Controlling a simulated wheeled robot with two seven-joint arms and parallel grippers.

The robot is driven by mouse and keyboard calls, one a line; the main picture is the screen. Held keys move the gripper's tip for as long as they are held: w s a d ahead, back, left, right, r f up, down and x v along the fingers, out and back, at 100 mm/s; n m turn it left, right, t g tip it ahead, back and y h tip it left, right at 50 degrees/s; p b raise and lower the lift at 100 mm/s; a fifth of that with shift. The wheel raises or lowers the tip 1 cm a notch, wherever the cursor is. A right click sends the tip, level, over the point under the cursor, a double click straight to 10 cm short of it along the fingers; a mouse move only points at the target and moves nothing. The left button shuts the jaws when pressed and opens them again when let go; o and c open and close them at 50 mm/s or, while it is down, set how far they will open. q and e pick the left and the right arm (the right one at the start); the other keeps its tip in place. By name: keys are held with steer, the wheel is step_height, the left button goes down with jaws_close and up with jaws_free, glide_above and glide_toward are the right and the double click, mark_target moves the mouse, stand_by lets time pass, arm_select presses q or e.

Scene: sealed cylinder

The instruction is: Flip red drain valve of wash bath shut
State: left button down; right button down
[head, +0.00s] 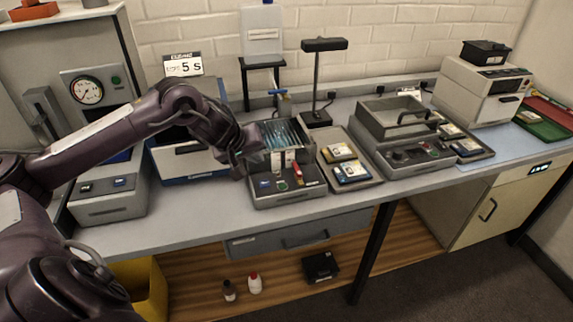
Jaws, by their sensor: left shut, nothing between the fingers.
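The wash bath (305,192) is a grey unit in the middle of the bench. Its basin holds bluish liquid or glass-like parts at the top. A small red drain valve lever (298,174) stands on its front part, right of two white labels. Blue, green and red controls sit on the same front panel. My left gripper (250,160) is shut and empty at the left edge of the wash bath, apart from the red valve and left of it. The gripper hides the basin's left edge. My right gripper is out of view.
A blue tap (278,93) rises behind the bath under a white tank (261,35). A tray with yellow and blue packs (351,170) stands close on the right. A narrow bench strip is free in front.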

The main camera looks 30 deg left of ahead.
mark_target(297, 170)
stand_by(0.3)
arm_select(q)
steer(key=p+x, duration=0.1)
steer(key=x, duration=0.8)
steer(key=shift+w+f+p, duration=0.2)
steer(key=shift+w+p, duration=0.05)
steer(key=shift+p, duration=0.1)
steer(key=w+d+p, duration=0.1)
steer(key=w+d, duration=0.1)
steer(key=shift+w+f, duration=0.1)
steer(key=shift+w, duration=0.2)
steer(key=shift+w+d+f, duration=0.15)
steer(key=shift+w+d, duration=0.15)
